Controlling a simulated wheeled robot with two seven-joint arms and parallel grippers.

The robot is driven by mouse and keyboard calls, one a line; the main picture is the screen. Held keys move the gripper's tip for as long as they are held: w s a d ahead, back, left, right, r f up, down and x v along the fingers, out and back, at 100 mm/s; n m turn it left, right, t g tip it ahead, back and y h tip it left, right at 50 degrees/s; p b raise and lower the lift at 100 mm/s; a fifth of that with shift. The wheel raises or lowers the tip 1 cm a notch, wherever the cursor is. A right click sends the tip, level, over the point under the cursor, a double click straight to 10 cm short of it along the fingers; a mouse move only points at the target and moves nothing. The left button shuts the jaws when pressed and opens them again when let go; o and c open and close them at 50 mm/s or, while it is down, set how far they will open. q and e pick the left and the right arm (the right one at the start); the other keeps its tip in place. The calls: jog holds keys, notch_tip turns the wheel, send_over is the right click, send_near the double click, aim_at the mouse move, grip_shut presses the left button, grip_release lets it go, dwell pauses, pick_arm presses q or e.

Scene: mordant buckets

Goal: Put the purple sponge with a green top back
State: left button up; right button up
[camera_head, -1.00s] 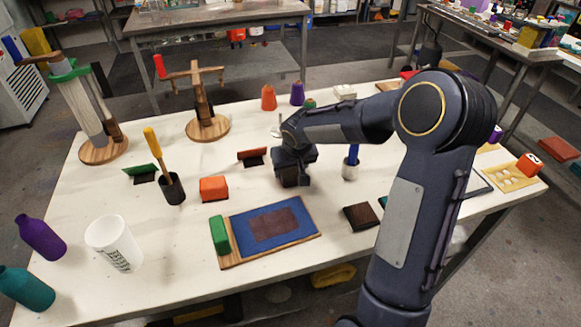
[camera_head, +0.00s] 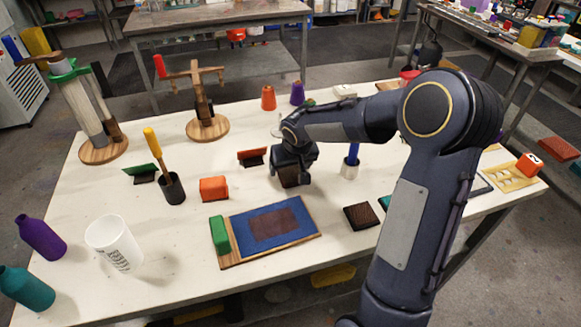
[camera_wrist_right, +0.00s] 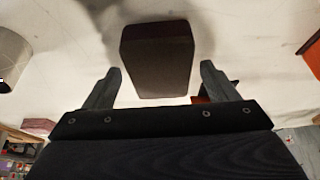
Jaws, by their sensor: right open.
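My right gripper (camera_head: 291,166) is open, low over the middle of the white table. A dark brown-purple block (camera_wrist_right: 158,58) shows between and beyond its open fingertips in the right wrist view. In the head view this block (camera_head: 289,179) is partly hidden under the gripper. Its top colour is not clear, and I cannot tell whether the fingers touch it. No sponge is plainly purple with a green top. A green block (camera_head: 220,235) stands at the left end of a blue-centred board (camera_head: 300,243). My left gripper is not in view.
An orange block (camera_head: 214,188), a dark cup with a yellow-handled tool (camera_head: 172,188) and a white cup with a blue tool (camera_head: 349,169) stand around the gripper. A dark brown block (camera_head: 360,216) lies right of the board.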

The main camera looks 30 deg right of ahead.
jog(key=v, duration=1.1)
jog(key=s+a+f+y, duration=0.1)
jog(key=s+a, duration=0.4)
jog(key=s, duration=0.7)
jog(key=s+a+f+n+t+y, duration=0.1)
jog(key=s+a+y, duration=0.2)
jog(key=s, duration=0.9)
jog(key=shift+a+f+y, duration=0.15)
jog(key=shift+a+y, duration=0.25)
jog(key=shift+a, duration=0.85)
